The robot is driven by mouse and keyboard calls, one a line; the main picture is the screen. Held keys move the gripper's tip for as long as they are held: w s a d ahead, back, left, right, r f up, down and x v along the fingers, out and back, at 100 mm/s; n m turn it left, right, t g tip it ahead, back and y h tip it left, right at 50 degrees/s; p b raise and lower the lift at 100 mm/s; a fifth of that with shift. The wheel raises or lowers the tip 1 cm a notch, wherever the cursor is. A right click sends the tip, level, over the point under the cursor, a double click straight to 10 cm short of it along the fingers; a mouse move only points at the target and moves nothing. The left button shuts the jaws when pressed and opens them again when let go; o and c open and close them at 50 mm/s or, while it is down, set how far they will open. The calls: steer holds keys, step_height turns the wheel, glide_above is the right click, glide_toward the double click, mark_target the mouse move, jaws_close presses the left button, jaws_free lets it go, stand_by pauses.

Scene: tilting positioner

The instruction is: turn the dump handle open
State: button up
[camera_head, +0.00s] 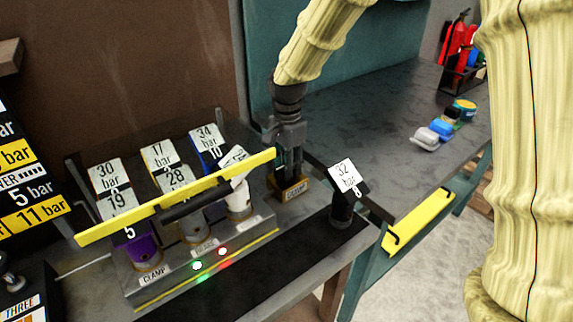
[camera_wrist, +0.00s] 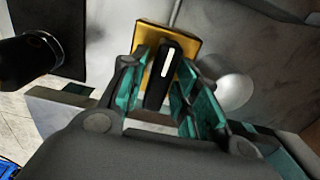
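A black handle with a white stripe (camera_wrist: 160,75) stands on a yellow square plate (camera_wrist: 183,44) in the wrist view. My gripper (camera_wrist: 165,88) has its teal-padded fingers on both sides of this handle, with gaps that look open. In the head view my gripper (camera_head: 290,168) points down over the yellow block (camera_head: 289,190) at the right end of the fixture. The handle is hidden behind my fingers there. I cannot tell whether a finger touches it.
A long yellow bar (camera_head: 180,194) crosses in front of several canisters with pressure cards. A dark canister marked 32 bar (camera_head: 343,207) stands right of the block. Green and red lamps (camera_head: 210,258) glow on the front panel. The dark bench (camera_head: 385,130) behind is mostly clear.

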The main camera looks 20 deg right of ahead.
jaws_close()
steer(key=shift+r+p, duration=0.1)
steer(key=shift+p, duration=0.25)
steer(key=n+p, duration=0.2)
steer(key=n, duration=0.1)
steer(key=shift+r+p, duration=0.15)
steer(key=shift+p, duration=0.2)
steer(key=n+p, duration=0.3)
steer(key=n, duration=0.1)
steer(key=shift+n+p, duration=0.3)
steer(key=n+p, duration=0.3)
steer(key=n, duration=0.2)
steer(key=n+p, duration=0.2)
steer(key=n, duration=0.3)
steer(key=shift+f, duration=0.2)
steer(key=shift+n+p, duration=0.3)
